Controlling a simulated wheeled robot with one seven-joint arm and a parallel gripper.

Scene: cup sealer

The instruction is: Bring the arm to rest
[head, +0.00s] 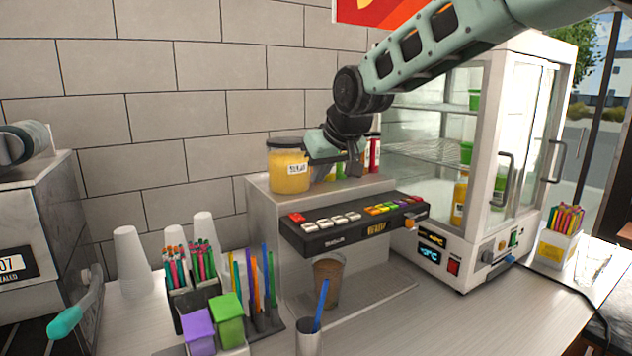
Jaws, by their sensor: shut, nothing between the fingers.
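My arm (432,45) reaches in from the top right. It bends down at a dark wrist joint above the drink dispenser. My gripper (354,172) is shut and empty, small in view, pointing down over the dispenser's top (255,190). It is beside a yellow jar with a dark lid (290,178). I cannot tell whether it touches anything there. The cup sealer (30,215) is at the left edge, with a display reading "07" and "SEALED" and a teal-tipped lever (66,322). A brown-filled cup (328,280) stands in the dispenser's bay under the button panel (350,222).
A glass display cabinet (470,150) stands right of the dispenser. Red bottles (374,155) are behind my gripper. White cup stacks (130,260), a straw holder (190,280) and purple and green boxes (230,320) crowd the front left. Bare counter (450,320) shows at front right.

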